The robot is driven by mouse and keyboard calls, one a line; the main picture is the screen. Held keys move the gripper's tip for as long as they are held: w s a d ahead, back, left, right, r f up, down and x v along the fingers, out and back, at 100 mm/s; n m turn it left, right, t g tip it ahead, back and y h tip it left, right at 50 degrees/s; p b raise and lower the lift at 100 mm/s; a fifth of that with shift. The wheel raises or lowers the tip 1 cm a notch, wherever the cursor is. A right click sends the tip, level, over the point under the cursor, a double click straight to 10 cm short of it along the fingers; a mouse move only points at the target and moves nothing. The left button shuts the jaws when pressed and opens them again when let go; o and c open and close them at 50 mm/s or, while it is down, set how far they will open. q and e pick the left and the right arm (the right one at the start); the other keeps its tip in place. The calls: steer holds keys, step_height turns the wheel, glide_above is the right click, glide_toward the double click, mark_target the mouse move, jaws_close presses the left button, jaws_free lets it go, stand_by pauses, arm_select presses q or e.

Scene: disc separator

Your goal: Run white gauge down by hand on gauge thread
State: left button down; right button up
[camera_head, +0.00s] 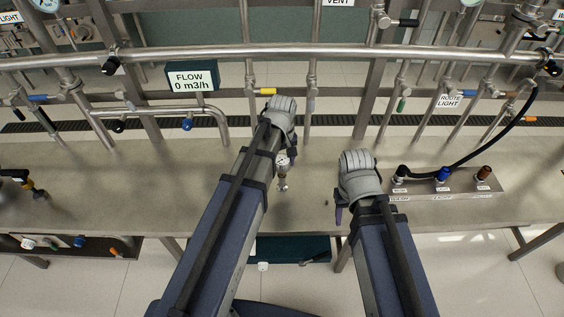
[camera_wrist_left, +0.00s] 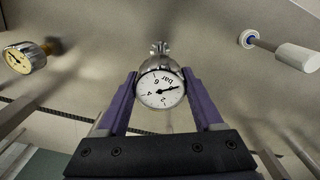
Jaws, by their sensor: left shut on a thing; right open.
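The white gauge (camera_wrist_left: 161,90) has a round white dial marked in bar and a metal rim. My left gripper (camera_wrist_left: 160,78) is shut on it, with one purple finger on each side. In the head view the gauge (camera_head: 282,160) sits at my left gripper (camera_head: 288,153) over the bench. A small metal fitting (camera_head: 283,182) shows just below the gauge, and a metal part (camera_wrist_left: 159,48) shows behind it in the left wrist view. I cannot tell whether the gauge is engaged on the thread. My right gripper (camera_head: 339,207) is open and apart from it, to the right; its wrist partly hides it.
A steel bench (camera_head: 130,185) runs across, with pipes and valves behind. A panel with coloured connectors (camera_head: 450,186) and a black hose (camera_head: 500,135) lies right.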

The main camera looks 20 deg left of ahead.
arm_select(q)
steer(key=shift+m, duration=0.8)
steer(key=m, duration=0.3)
steer(key=shift+m, duration=0.3)
steer(key=shift+d+m, duration=0.1)
steer(key=shift+m, duration=1.3)
steer(key=m, duration=0.2)
steer(key=shift+m, duration=0.6)
